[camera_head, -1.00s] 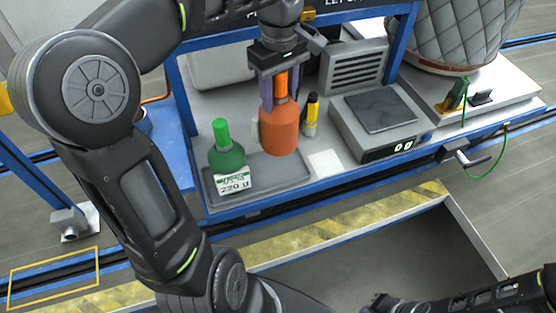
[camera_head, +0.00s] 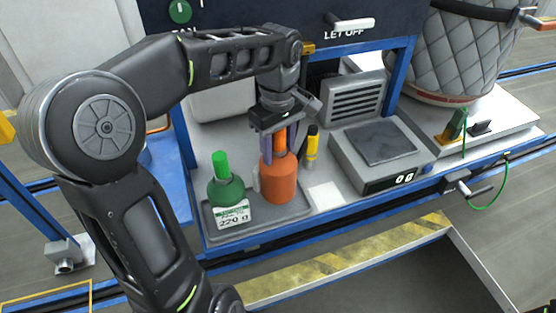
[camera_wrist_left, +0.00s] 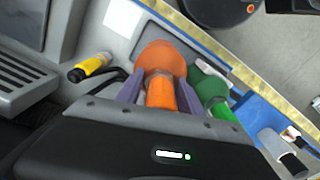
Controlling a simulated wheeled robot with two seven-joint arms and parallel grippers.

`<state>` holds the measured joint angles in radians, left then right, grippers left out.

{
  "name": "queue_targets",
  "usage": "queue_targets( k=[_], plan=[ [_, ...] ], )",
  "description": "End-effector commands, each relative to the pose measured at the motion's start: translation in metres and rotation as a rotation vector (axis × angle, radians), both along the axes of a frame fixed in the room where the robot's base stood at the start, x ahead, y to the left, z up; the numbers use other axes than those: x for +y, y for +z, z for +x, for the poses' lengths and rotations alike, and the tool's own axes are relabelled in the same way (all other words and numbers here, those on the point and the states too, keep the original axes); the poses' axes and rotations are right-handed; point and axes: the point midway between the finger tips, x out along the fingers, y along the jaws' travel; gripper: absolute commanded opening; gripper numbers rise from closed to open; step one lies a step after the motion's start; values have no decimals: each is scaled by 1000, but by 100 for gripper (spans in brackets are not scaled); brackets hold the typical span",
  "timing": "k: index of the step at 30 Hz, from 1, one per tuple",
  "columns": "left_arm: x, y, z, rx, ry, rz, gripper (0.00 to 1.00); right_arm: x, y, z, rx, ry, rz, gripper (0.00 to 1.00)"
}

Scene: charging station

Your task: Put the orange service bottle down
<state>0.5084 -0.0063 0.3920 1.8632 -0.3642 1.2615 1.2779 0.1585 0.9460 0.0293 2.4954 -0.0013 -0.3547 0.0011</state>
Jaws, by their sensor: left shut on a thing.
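The orange service bottle (camera_head: 278,182) is upright at the right part of a shallow grey tray (camera_head: 262,225). I cannot tell whether its base touches the tray. My left gripper (camera_head: 279,143) is above it, shut on its neck. In the left wrist view the orange bottle (camera_wrist_left: 161,62) shows between the two purple fingers of the left gripper (camera_wrist_left: 160,95). A green bottle (camera_head: 227,191) with a white "220 g" label stands on the tray to the left of the orange one. My right gripper is out of view.
A yellow and black tool (camera_head: 312,148) stands close behind the orange bottle, to its right. A white square (camera_head: 326,195) lies right of the tray. A scale (camera_head: 381,150) reading 00 is farther right. A blue rail edges the bench front.

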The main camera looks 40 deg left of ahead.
Motion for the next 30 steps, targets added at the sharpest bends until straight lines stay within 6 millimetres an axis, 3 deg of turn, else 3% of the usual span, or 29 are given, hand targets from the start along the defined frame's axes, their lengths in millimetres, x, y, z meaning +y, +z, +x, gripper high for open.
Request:
queue_targets(
  k=[7, 16, 28, 29, 30],
  plan=[
    [0, -2, 0, -1, -1, 1, 0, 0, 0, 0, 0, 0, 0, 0],
    [-1, -36, 0, 0, -1, 0, 0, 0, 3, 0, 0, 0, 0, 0],
    [0, -41, 0, -1, -1, 1, 0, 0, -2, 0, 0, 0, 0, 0],
    [0, -40, 0, 0, 0, 0, 46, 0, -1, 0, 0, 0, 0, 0],
    [0, -40, 0, 0, 0, 0, 49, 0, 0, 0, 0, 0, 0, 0]
  ],
)
